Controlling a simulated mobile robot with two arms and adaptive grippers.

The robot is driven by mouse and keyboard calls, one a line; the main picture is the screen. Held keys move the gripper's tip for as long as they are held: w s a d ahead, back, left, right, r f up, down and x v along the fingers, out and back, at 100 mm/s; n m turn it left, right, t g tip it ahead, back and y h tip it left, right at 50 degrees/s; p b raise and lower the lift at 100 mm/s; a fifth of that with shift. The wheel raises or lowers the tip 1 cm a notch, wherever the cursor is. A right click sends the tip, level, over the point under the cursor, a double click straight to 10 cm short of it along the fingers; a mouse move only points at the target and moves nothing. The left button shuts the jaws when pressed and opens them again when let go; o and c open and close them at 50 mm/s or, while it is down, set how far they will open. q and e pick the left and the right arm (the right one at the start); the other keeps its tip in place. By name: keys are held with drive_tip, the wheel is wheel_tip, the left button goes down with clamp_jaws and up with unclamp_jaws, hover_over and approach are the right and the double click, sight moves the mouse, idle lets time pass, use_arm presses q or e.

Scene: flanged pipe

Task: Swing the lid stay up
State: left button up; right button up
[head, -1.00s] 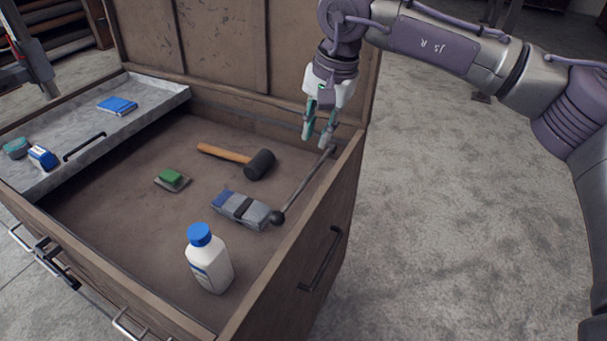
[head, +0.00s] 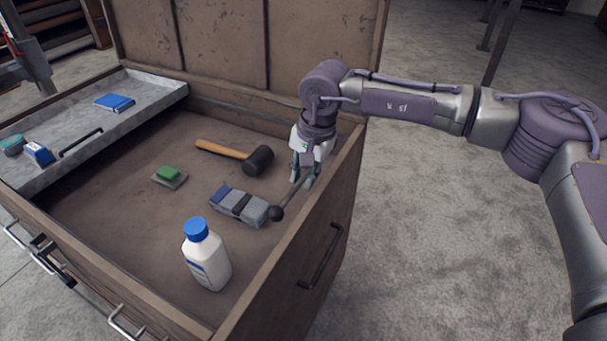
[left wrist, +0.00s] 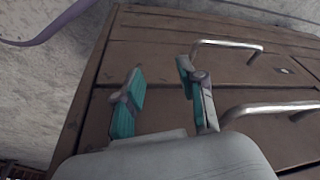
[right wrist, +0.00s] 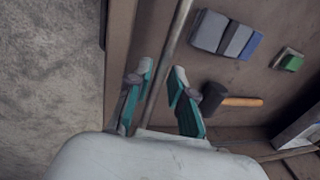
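The lid stay is a thin grey rod (head: 291,193) with a dark ball end (head: 275,213). It lies low along the right inner side of the open wooden chest (head: 335,190). My right gripper (head: 303,182) is at the rod's far part, pointing down. In the right wrist view the rod (right wrist: 168,58) runs between the two open teal fingers (right wrist: 162,85), with gaps visible beside it. My left gripper (left wrist: 160,92) is open and empty in its wrist view, in front of the chest's drawer front (left wrist: 150,55) and handles.
Inside the chest are a mallet (head: 235,153), a grey block with a blue end (head: 238,205), a green-topped sponge (head: 168,175) and a white bottle (head: 207,262) with a blue cap. A metal tray (head: 150,97) sits at left. The raised lid (head: 225,45) stands behind.

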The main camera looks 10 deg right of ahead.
drive_tip(key=shift+c, duration=0.2)
clamp_jaws()
